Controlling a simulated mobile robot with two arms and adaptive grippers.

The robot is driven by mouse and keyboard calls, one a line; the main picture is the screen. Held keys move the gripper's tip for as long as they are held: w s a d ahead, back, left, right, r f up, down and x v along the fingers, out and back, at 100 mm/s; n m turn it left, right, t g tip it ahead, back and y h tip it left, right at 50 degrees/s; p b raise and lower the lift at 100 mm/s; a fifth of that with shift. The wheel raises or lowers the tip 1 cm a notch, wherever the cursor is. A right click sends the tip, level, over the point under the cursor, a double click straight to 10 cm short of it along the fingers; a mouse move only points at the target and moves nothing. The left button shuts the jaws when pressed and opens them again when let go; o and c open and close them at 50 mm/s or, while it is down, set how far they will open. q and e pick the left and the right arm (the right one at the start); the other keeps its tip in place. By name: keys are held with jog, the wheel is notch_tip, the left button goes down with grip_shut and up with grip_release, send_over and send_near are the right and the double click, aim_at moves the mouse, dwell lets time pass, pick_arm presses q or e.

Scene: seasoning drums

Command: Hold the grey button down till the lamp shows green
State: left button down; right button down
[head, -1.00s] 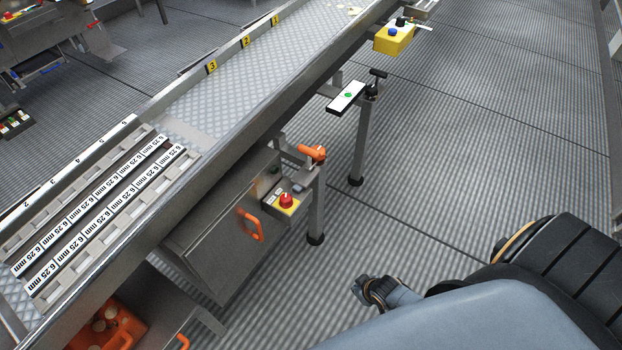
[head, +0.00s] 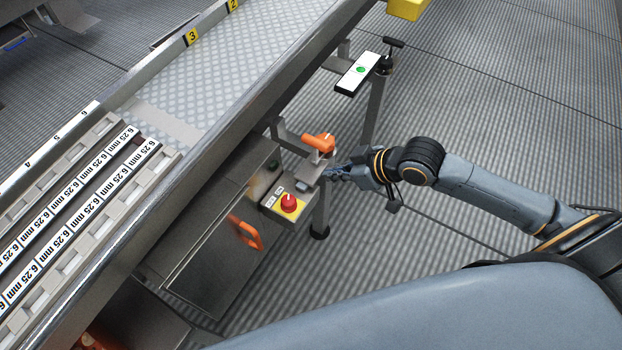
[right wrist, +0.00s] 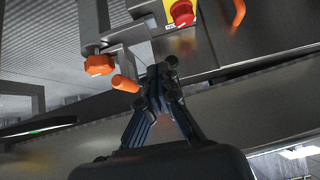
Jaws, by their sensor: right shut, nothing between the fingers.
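A small grey block that looks like the grey button (head: 303,184) sits beside the red knob on the control box, below the orange handle. A small dark green round lamp (head: 274,163) on the cabinet face looks unlit. My right gripper (head: 329,173) reaches in from the right, its fingertips just right of the grey block; I cannot tell whether they touch anything. In the right wrist view the gripper (right wrist: 163,70) is shut and empty, close to an orange handle (right wrist: 125,84). The grey button is not clear there. My left gripper is not in view.
A red knob (head: 289,203) on a yellow plate is beside the grey block. An orange clamp handle (head: 318,143) is just above the gripper. A white panel with a green mark (head: 352,80) and the conveyor edge (head: 225,130) lie beyond. Floor to the right is clear.

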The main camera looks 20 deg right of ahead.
aim_at(298, 187)
jog(key=shift+s, duration=0.1)
